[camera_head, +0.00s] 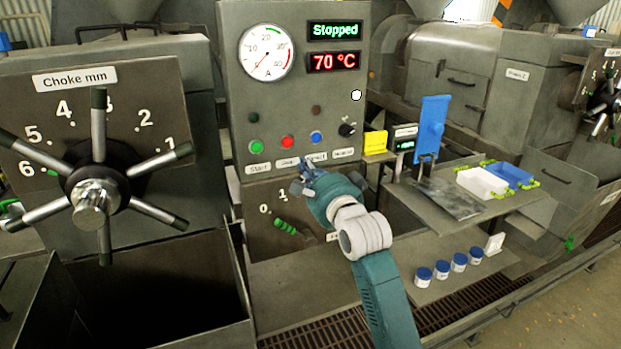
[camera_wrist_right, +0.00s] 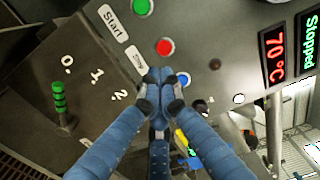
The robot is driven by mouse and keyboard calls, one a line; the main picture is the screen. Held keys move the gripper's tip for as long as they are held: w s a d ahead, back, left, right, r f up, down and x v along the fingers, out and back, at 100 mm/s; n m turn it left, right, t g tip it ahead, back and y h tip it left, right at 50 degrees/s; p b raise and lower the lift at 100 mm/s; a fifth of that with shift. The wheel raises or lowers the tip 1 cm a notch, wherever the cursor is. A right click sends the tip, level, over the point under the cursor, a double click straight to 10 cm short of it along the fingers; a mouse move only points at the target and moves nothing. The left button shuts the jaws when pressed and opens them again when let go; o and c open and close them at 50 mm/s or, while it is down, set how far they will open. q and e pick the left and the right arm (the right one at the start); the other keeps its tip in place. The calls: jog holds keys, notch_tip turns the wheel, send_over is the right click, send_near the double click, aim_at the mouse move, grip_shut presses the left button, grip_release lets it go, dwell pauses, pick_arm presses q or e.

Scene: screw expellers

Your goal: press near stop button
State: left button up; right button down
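The near stop button is the round red button (camera_head: 288,142) on the grey control panel (camera_head: 240,100), between a green button (camera_head: 256,147) and a blue one (camera_head: 316,137). The panel display (camera_head: 334,30) reads "Stopped". My right gripper (camera_head: 305,168) is in front of the panel, just below the button row and overlapping the labels. In the right wrist view its fingertips (camera_wrist_right: 161,76) are together with nothing between them, and the red button (camera_wrist_right: 165,46) shows uncovered just beyond them. The gap to the panel is hard to judge. My left gripper is in neither view.
A choke wheel with long spokes (camera_head: 97,185) stands left of the panel. A selector with a green handle (camera_head: 286,227) is below the buttons. A shelf to the right holds a blue panel (camera_head: 431,128), a white tray (camera_head: 482,183) and a blue tray (camera_head: 512,175). Several jars (camera_head: 441,269) stand lower.

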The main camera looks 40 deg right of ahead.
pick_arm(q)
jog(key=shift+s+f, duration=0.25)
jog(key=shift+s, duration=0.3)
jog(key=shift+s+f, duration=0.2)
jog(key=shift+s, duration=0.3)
pick_arm(e)
jog(key=v, duration=0.2)
jog(key=shift+s+a, duration=0.1)
jog(key=shift+s, duration=0.25)
jog(key=shift+r, duration=0.1)
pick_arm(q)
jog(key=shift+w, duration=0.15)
